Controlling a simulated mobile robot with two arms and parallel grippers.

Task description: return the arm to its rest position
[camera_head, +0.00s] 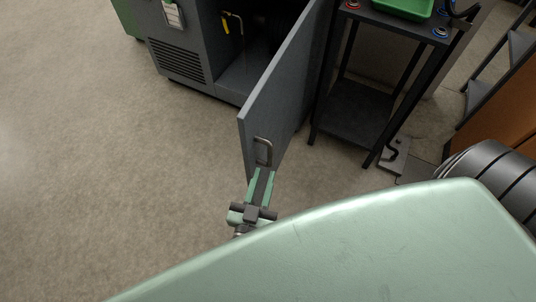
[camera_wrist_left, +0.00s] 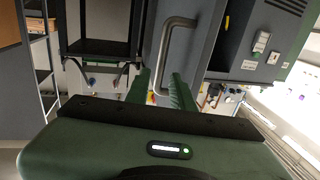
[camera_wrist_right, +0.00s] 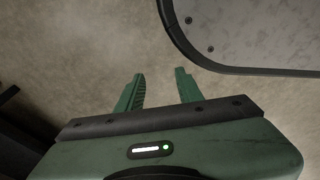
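My left gripper (camera_head: 263,173) is at the free edge of an open grey cabinet door (camera_head: 285,88), just below its metal handle (camera_head: 263,152). In the left wrist view its two green fingers (camera_wrist_left: 158,76) stand apart, with the handle (camera_wrist_left: 170,48) in front of them and its lower end showing between them. I cannot tell whether they touch the handle. In the right wrist view my right gripper (camera_wrist_right: 159,74) has its fingers apart, with nothing between them, above the floor. My right gripper does not show in the head view.
The grey cabinet (camera_head: 190,50) stands open behind the door, with a yellow-handled tool (camera_head: 226,22) inside. A dark metal stand (camera_head: 355,105) with a green tray (camera_head: 405,8) is right of the door. Bare floor (camera_head: 90,150) lies to the left.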

